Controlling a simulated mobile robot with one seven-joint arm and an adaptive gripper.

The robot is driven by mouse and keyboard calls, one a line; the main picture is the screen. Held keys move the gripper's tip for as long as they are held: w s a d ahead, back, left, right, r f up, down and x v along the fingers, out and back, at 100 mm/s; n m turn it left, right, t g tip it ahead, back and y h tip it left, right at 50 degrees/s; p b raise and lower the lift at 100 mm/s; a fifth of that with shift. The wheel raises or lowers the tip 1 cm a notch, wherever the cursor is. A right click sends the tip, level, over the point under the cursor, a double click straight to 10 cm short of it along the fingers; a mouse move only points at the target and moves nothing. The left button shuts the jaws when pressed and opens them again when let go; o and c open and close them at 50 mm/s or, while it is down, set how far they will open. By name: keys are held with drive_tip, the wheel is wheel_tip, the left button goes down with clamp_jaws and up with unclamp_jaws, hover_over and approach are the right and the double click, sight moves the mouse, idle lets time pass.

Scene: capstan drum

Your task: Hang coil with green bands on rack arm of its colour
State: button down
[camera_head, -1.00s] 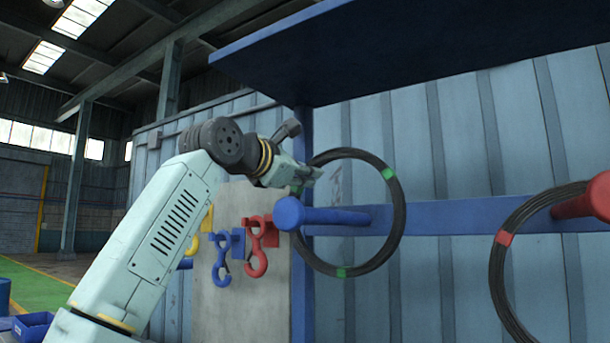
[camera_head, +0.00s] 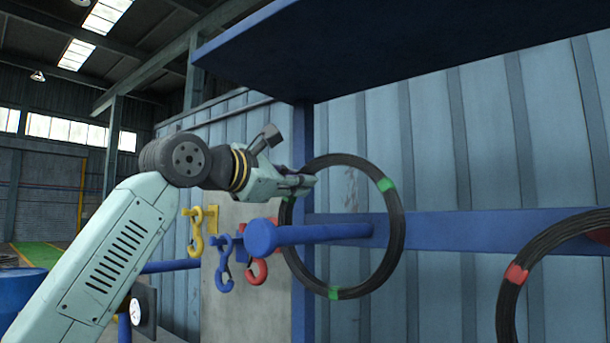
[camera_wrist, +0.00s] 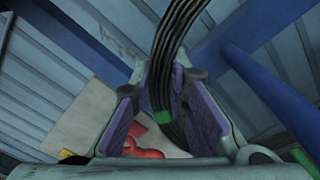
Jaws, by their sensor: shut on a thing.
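My gripper (camera_head: 305,182) is shut on the upper left of the black coil with green bands (camera_head: 402,235). In the wrist view the coil (camera_wrist: 178,40) runs between the purple pads, with a green band beside them. The coil hangs upright from the gripper. A blue rack arm (camera_head: 315,234) juts from the blue rail. Its round tip passes in front of the coil's left side, and its root shows inside the ring, so the coil appears to be around this blue arm. The coil's top is well above the arm. No green rack arm is in view.
Yellow, blue and red hooks (camera_head: 225,262) hang on a grey panel left of the coil. A blue shelf (camera_head: 400,45) overhangs above. A blue post stands behind the gripper.

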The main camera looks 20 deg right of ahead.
drive_tip(key=shift+s, duration=0.1)
drive_tip(key=shift+a+f, duration=0.1)
drive_tip(key=shift+f, duration=0.45)
drive_tip(key=f+b+v, duration=0.2)
drive_tip(key=v, duration=2.8)
drive_tip(key=shift+a+f, duration=0.15)
drive_tip(key=shift+f, duration=0.1)
